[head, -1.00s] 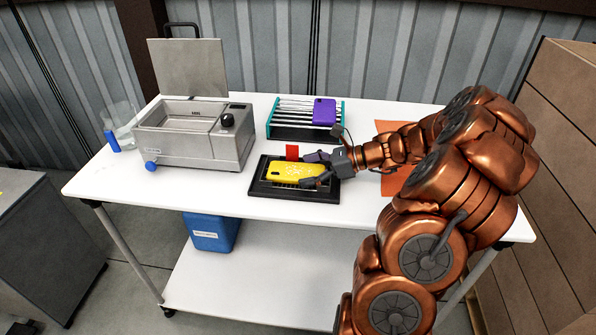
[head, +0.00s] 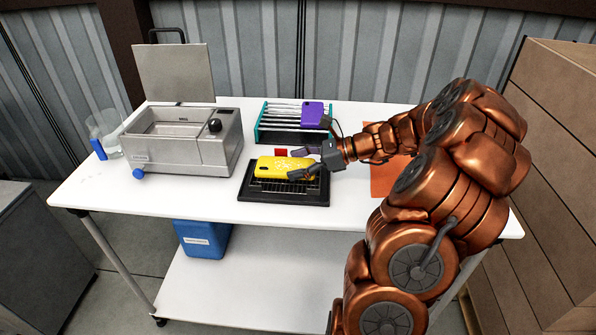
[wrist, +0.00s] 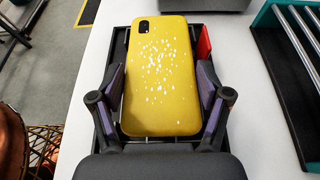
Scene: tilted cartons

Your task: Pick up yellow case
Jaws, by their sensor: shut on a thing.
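The yellow case (head: 285,168) has white speckles and a camera cutout in one corner. My gripper (head: 305,163) is shut on its two long sides. In the wrist view, the yellow case (wrist: 160,80) lies between the two fingers of my gripper (wrist: 162,100), with the purple-grey pads against its edges. In the head view the case is above the black tray (head: 252,196), whose slatted middle shows beneath the case's near side. The part of the tray under the case is hidden.
A red block (head: 281,152) stands at the tray's far edge. Behind is a teal-ended rack (head: 262,125) with a purple case (head: 313,114) on it. A grey metal bath (head: 190,150) with a raised lid stands left. An orange mat (head: 385,180) lies right. The white table's front left is clear.

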